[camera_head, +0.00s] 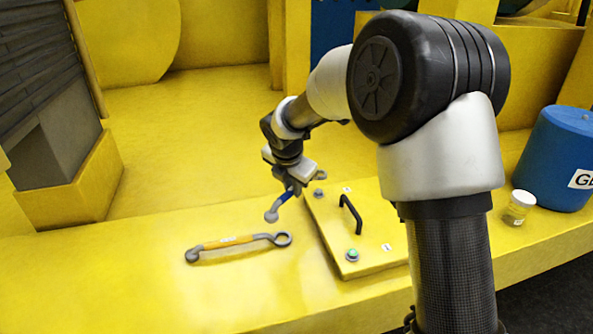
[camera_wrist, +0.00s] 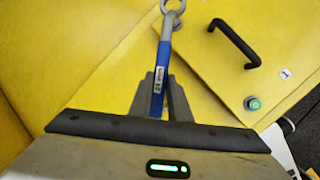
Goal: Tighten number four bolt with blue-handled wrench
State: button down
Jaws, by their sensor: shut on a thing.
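In the wrist view the fingers of my gripper (camera_wrist: 160,98) are closed around the blue handle (camera_wrist: 157,80), with the ring end at the top edge. The yellow panel (camera_head: 335,237) carries a grey bolt (camera_head: 319,193) close to the gripper and a bolt with a green top (camera_head: 352,255) at its near edge. The small labels are hard to read in the head view, so I cannot tell which bolt is number four.
A yellow-handled wrench (camera_head: 236,241) lies left of the panel. A black handle (camera_head: 351,214) rises from the panel. A small jar (camera_head: 519,207) and a blue drum (camera_head: 556,155) stand at the right. My arm hides part of the panel. The surface at the left front is clear.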

jog(key=shift+w, duration=0.35)
jog(key=shift+s+f+b, duration=0.2)
jog(key=shift+f+b, duration=0.25)
jog(key=shift+b, duration=0.05)
jog(key=shift+f+b, duration=1.8)
jog(key=shift+f, duration=0.2)
jog(key=shift+s, duration=0.1)
jog(key=shift+f, duration=0.25)
jog(key=shift+f+b, duration=0.65)
jog(key=shift+f, duration=0.1)
jog(key=shift+a, duration=0.15)
jog(key=shift+w+a+m, duration=0.25)
jog(key=shift+w+m, duration=0.05)
